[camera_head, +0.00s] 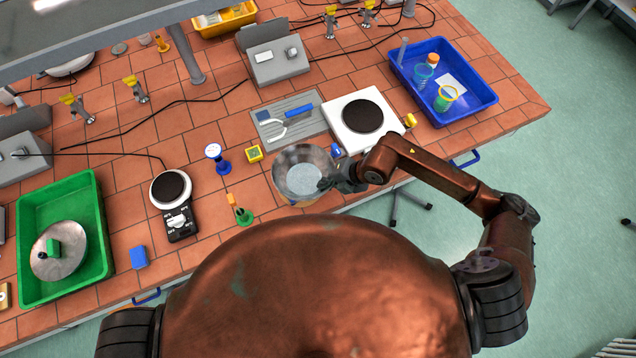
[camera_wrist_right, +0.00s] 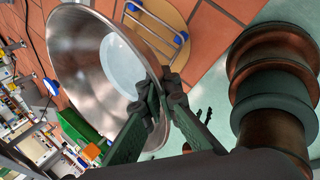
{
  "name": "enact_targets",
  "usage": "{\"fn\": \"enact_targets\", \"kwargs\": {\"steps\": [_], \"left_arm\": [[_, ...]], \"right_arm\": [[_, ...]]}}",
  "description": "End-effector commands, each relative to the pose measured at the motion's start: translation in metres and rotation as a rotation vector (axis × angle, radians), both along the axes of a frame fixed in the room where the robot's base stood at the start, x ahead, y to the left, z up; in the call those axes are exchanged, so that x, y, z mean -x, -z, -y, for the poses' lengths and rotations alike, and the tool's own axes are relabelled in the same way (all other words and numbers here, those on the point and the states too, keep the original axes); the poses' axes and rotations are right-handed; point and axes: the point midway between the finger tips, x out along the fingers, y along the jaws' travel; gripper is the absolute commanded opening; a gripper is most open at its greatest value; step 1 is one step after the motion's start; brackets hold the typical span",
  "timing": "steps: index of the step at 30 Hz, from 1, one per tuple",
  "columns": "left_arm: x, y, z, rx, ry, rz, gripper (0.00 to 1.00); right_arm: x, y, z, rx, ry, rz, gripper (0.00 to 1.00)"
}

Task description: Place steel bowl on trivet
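The steel bowl (camera_head: 300,160) is in front of me, above the near edge of the tiled bench; it also shows large in the right wrist view (camera_wrist_right: 85,60). My right gripper (camera_head: 336,180) is shut on its rim at the right side; the fingers pinch the rim in the wrist view (camera_wrist_right: 164,98). A round tan board with a metal frame and blue ends, apparently the trivet (camera_wrist_right: 163,17), lies on the tiles beyond the bowl's rim. The bowl hides most of it in the head view. My left gripper is not in view.
A white hotplate (camera_head: 342,132) and a grey tray with tools (camera_head: 267,133) stand behind the bowl. A blue tray (camera_head: 478,98) is at the right. A green-based burner (camera_head: 243,216), a blue-based dial stand (camera_head: 222,166) and a yellow cube (camera_head: 254,153) stand left of the bowl.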

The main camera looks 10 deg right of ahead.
Motion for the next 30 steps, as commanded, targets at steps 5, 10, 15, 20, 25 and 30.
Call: {"fn": "enact_targets", "kwargs": {"steps": [5, 10, 15, 20, 25, 30], "left_arm": [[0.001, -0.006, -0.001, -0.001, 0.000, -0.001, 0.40], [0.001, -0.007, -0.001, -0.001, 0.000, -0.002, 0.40], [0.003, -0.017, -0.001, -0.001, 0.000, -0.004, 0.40], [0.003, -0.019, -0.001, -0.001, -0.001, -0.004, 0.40], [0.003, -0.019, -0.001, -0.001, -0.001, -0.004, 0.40], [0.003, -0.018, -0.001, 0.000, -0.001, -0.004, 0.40]], "right_arm": [[-0.018, 0.021, -0.012, -0.004, 0.000, 0.002, 0.00], [-0.024, 0.032, -0.017, -0.004, 0.000, 0.002, 0.00], [-0.026, 0.054, -0.017, -0.002, 0.001, 0.000, 0.00], [-0.027, 0.064, -0.018, -0.003, -0.001, 0.004, 0.00], [-0.026, 0.065, -0.017, -0.003, -0.002, 0.003, 0.00], [-0.026, 0.066, -0.017, -0.002, -0.001, 0.001, 0.12]]}}
